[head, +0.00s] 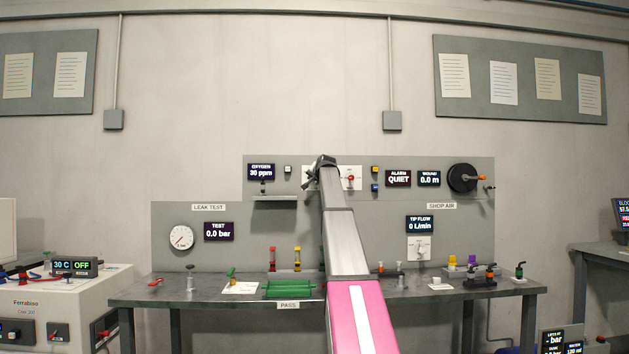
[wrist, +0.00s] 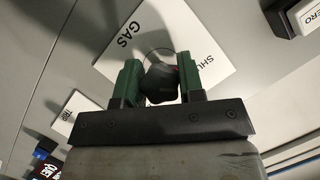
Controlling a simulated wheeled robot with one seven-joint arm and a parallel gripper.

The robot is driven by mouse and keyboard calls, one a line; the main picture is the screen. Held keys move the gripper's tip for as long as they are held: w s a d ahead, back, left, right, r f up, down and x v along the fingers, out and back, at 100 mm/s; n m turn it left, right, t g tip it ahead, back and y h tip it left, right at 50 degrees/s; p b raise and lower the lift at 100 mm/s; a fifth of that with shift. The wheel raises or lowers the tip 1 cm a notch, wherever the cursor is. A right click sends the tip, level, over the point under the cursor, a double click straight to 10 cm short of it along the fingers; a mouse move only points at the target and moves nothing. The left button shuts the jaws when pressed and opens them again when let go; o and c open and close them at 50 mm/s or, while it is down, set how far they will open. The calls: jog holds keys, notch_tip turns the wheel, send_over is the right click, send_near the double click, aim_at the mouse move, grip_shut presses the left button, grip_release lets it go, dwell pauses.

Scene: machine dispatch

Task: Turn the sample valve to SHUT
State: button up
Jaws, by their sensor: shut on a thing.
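The sample valve's dark knob (wrist: 160,84) sits on a white plate (wrist: 208,32) in the wrist view. The plate has the word GAS at its upper left and a partly cut-off word beginning SHU at its right. My gripper (wrist: 159,76) is shut on the knob, with one green-padded finger on each side. The knob's pointer is mostly hidden, so I cannot tell its exact setting. In the head view my gripper (head: 321,163) is up at the grey wall panel, and my arm hides most of the valve.
The oxygen display (head: 261,172) reads 30 ppm, left of my gripper. A plate with a red knob (head: 351,178) is close on the right. The alarm display (head: 398,179) reads QUIET. A small shelf (head: 275,198) juts out at lower left. The bench (head: 400,291) below carries several fittings.

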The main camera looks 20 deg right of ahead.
jog(key=o, duration=0.9)
jog(key=v, duration=1)
jog(key=shift+s+r, duration=0.1)
jog(key=shift+s, duration=0.3)
jog(key=shift+s, duration=0.1)
